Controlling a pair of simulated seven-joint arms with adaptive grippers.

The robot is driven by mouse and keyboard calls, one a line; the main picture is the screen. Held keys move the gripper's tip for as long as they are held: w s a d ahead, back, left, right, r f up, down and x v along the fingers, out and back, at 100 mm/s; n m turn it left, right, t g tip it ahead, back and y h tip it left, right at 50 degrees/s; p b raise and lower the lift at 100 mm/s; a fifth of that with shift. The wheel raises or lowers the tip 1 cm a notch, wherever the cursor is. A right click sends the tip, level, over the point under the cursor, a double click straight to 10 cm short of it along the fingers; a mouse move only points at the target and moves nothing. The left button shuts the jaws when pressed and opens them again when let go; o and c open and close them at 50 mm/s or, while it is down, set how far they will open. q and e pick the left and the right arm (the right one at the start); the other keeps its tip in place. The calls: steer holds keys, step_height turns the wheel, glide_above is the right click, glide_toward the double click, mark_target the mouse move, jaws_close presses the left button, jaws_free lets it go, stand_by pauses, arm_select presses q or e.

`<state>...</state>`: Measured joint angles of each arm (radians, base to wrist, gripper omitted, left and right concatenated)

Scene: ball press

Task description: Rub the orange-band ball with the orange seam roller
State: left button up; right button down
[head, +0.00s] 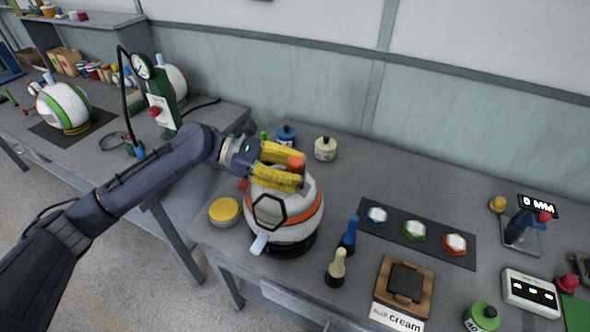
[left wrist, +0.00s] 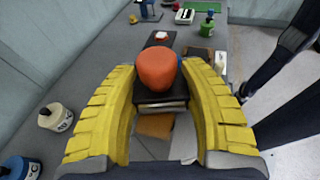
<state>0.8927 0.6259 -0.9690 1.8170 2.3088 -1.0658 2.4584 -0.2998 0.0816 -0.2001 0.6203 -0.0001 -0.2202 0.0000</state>
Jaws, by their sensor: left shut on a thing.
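The orange-band ball (head: 308,222) is white with an orange band and a black hexagon outline, and sits in a dark ring on the table. My left gripper (head: 286,168) has yellow fingers and is at the top of the ball. It is shut on the orange seam roller, whose rounded orange end (head: 296,163) shows between the fingers. In the left wrist view, the roller's orange end (left wrist: 157,70) stands above a dark, banded part, with orange and white patches of the ball (left wrist: 184,138) below. Whether the roller touches the ball is hidden. My right gripper is not in view.
A yellow-lidded tin (head: 225,211) stands left of the ball. A dark mat (head: 462,258) holds several hexagonal patches.

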mark_target(296, 160)
arm_select(q)
steer(key=shift+a, duration=0.1)
steer(key=shift+w+a+r, duration=0.1)
steer(key=shift+w+a, duration=0.3)
steer(key=shift+a, duration=0.5)
steer(key=shift+w+a+f, duration=0.1)
steer(key=shift+w+a, duration=0.35)
steer(key=shift+a, duration=0.4)
steer(key=shift+w+a+r, duration=0.1)
steer(key=shift+w+a, duration=0.3)
steer(key=shift+a, duration=0.5)
steer(key=shift+s+d, duration=0.1)
steer(key=shift+s+d, duration=0.25)
steer(key=shift+d, duration=0.3)
steer(key=shift+s+d, duration=0.25)
steer(key=shift+d, duration=0.3)
steer(key=shift+s+d, duration=0.35)
steer(key=shift+d, duration=0.45)
steer(key=shift+s+d, duration=0.35)
steer(key=shift+d, duration=0.45)
steer(key=shift+r, duration=3.05)
